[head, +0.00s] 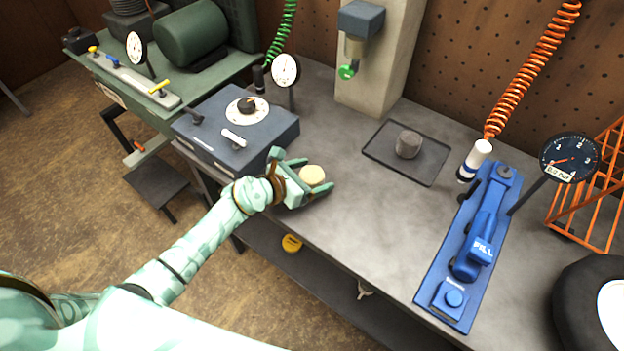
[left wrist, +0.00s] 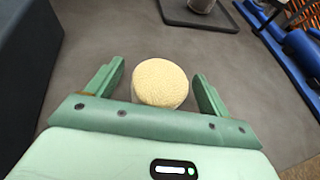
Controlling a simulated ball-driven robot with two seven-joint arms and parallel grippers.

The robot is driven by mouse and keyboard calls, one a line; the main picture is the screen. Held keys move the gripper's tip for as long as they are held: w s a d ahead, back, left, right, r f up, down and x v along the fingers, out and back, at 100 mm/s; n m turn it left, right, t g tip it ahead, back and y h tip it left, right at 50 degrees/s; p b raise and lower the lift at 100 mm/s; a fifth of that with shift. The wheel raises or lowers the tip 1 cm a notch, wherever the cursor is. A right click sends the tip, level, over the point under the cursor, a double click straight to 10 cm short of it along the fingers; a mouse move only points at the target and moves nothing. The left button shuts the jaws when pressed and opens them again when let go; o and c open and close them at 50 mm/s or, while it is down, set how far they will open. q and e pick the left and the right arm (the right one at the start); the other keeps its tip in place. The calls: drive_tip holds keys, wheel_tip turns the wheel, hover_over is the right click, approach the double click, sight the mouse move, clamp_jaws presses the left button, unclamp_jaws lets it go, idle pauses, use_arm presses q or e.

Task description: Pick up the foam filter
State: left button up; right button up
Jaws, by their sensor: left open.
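The foam filter (head: 312,175) is a small pale yellow cylinder on the grey workbench. It shows in the left wrist view (left wrist: 161,83) between the two fingers of my left gripper (left wrist: 158,85). My left gripper (head: 305,172) is open, with one finger on each side of the foam filter. A gap shows between the filter and each finger in the left wrist view. My right gripper is not in view.
A dark blue box with a dial (head: 235,130) stands left of my gripper. A black tray (head: 378,155) holding a grey cylinder (head: 408,144) lies behind it to the right. A blue fill station (head: 462,262) and a gauge (head: 569,158) stand farther right. Bare bench lies between.

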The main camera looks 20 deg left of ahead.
use_arm(q)
drive_tip(key=c, duration=1)
drive_tip(key=shift+r, duration=0.1)
drive_tip(key=shift+c, duration=0.2)
